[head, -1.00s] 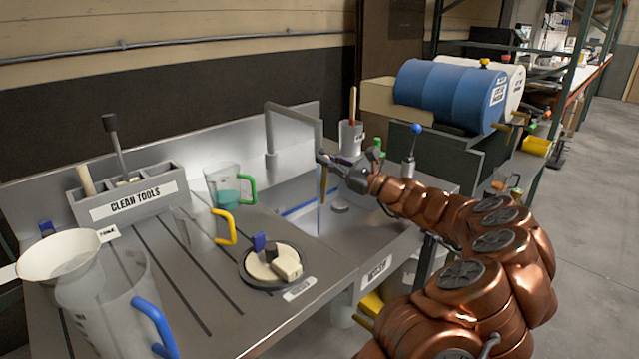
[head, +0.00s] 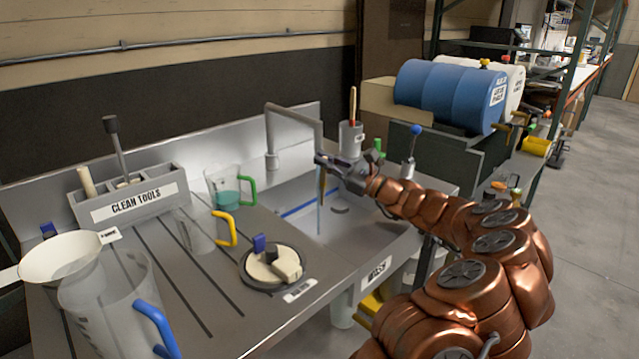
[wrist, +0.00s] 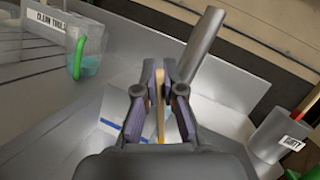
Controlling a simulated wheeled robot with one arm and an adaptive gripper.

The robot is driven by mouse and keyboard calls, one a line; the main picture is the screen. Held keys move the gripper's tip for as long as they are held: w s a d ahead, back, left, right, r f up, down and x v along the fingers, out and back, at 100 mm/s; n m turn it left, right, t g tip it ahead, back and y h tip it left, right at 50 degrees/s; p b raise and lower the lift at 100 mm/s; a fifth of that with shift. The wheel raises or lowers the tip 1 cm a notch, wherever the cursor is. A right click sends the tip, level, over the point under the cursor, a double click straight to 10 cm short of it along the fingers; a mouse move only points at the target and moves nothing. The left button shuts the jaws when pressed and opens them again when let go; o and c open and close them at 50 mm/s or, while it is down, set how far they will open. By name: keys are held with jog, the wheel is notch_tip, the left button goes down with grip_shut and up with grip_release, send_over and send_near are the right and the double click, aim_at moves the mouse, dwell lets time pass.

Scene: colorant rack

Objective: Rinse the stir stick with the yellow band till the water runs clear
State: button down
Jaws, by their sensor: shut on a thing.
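My gripper (head: 324,162) is shut on a wooden stir stick (head: 322,184), which hangs down over the wash sink (head: 350,232) beneath the faucet (head: 296,108). In the wrist view the stick (wrist: 160,92) stands between the two fingers (wrist: 158,76), with a yellowish part lower down; the band itself is not clear. A thin bluish stream of water (head: 319,218) falls below the stick into the sink. The faucet's outlet is hidden behind my gripper. I cannot tell how clean the stick's lower end is.
A grey cup (head: 351,140) holding a red-banded stick stands behind my gripper; its label reads dirty in the wrist view (wrist: 292,143). The clean tools holder (head: 130,205), pitchers and a round dish (head: 262,285) stand left. A blue-knobbed lever (head: 416,130) is at right.

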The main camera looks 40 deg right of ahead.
jog(key=shift+s+d, duration=0.1)
jog(key=shift+d, duration=0.1)
jog(key=shift+a, duration=0.2)
jog(key=shift+w+a, duration=0.3)
jog(key=shift+w, duration=0.05)
jog(key=shift+s+d, duration=0.1)
jog(key=shift+d, duration=0.05)
dwell(0.3)
jog(key=shift+s+d+p, duration=0.25)
jog(key=shift+d+p, duration=0.1)
jog(key=shift+p, duration=0.15)
jog(key=shift+w+a, duration=0.1)
